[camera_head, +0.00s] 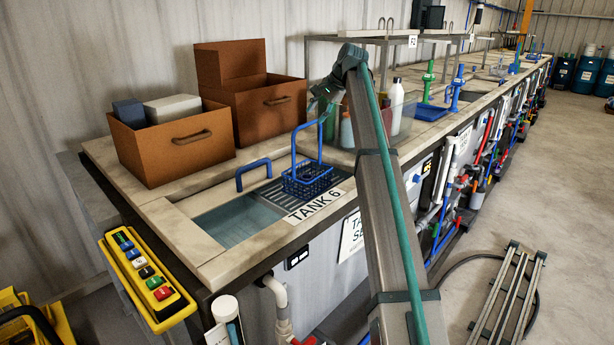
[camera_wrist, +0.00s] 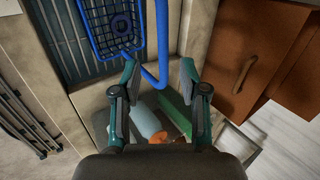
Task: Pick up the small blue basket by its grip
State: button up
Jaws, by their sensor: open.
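The small blue basket (camera_head: 306,182) is a wire-mesh basket with a tall looped handle, its grip (camera_head: 307,125) at the top. It sits on the slatted drain rack beside tank 6. In the wrist view the basket (camera_wrist: 108,28) shows from above at upper left, and its grip (camera_wrist: 151,83) runs between the fingertips. My gripper (camera_wrist: 158,70) is open and empty, with one finger on each side of the grip; contact is not clear. In the head view my gripper (camera_head: 324,98) is beside the top of the handle, partly hidden by my arm.
A blue bent handle (camera_head: 253,172) stands by the open tank (camera_head: 232,219). Two brown boxes (camera_head: 183,149) stand behind. A clear bin (camera_head: 405,122) with bottles is close on the right; in the wrist view a bottle (camera_wrist: 146,120) lies below the fingers.

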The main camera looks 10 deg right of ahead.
aim_at(309, 123)
jog(key=shift+p+x, duration=1.05)
jog(key=shift+x, duration=2.35)
jog(key=shift+a+r, duration=0.1)
jog(key=shift+a, duration=0.05)
grip_shut()
jog(key=shift+w, duration=0.1)
